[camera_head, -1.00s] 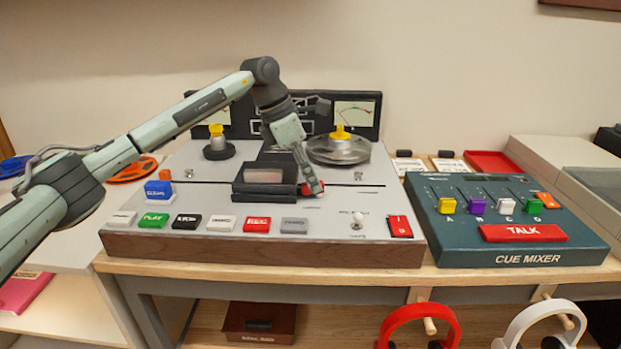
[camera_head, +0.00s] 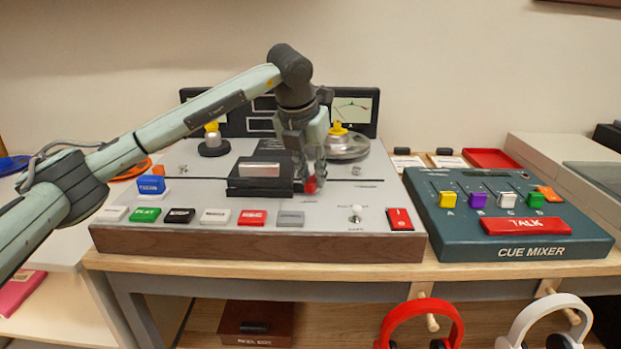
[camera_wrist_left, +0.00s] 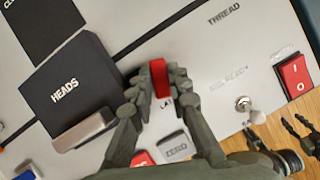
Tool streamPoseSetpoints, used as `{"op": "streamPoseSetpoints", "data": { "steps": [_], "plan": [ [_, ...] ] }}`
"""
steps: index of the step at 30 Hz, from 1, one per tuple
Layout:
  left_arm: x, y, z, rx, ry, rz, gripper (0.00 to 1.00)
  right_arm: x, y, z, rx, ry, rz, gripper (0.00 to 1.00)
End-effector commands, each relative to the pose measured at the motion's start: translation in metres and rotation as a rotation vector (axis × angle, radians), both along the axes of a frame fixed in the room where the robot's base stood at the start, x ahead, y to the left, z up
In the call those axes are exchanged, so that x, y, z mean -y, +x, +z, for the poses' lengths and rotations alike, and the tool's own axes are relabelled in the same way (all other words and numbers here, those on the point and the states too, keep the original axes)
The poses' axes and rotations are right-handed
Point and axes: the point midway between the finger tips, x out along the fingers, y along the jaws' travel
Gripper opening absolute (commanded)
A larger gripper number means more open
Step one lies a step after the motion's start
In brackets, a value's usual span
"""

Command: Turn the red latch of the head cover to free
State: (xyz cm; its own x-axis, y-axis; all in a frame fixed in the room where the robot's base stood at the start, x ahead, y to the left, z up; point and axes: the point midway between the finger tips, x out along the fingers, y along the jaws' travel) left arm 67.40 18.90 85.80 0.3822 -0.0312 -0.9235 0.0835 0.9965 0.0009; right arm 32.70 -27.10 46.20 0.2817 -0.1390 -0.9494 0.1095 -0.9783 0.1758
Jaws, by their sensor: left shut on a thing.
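The red latch (camera_head: 311,185) is at the right side of the black head cover (camera_head: 240,187) on the tape deck. In the left wrist view the red latch (camera_wrist_left: 159,78) stands between the fingers, and the black cover marked HEADS (camera_wrist_left: 75,85) lies to its left. My left gripper (camera_head: 310,180) points down at the latch and is shut on it; it also shows in the left wrist view (camera_wrist_left: 155,95). The fingers hide part of the latch in the head view. My right gripper is not seen in the head view.
A row of buttons, including a green one (camera_head: 146,215), runs along the deck's front. A toggle switch (camera_head: 356,213) and a red rocker switch (camera_head: 399,219) are to the right. A reel with a yellow knob (camera_head: 339,131) stands behind the gripper. The cue mixer (camera_head: 530,248) is further right.

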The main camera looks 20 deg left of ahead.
Motion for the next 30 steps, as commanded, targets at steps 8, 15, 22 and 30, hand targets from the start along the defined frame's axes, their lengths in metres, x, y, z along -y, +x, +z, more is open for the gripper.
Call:
{"op": "streamPoseSetpoints", "data": {
  "steps": [8,15,22,30],
  "plan": [
    [0.004,0.0,0.0,0.001,-0.001,0.212,0.0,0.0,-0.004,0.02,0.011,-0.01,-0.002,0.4],
    [0.005,0.0,0.0,0.0,-0.001,0.326,0.0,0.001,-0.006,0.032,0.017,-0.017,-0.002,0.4],
    [0.006,0.001,0.001,0.0,-0.002,0.373,0.0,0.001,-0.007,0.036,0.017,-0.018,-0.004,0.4],
    [0.006,0.001,0.001,0.0,-0.002,0.381,0.0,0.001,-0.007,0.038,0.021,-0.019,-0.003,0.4]
  ]
}}
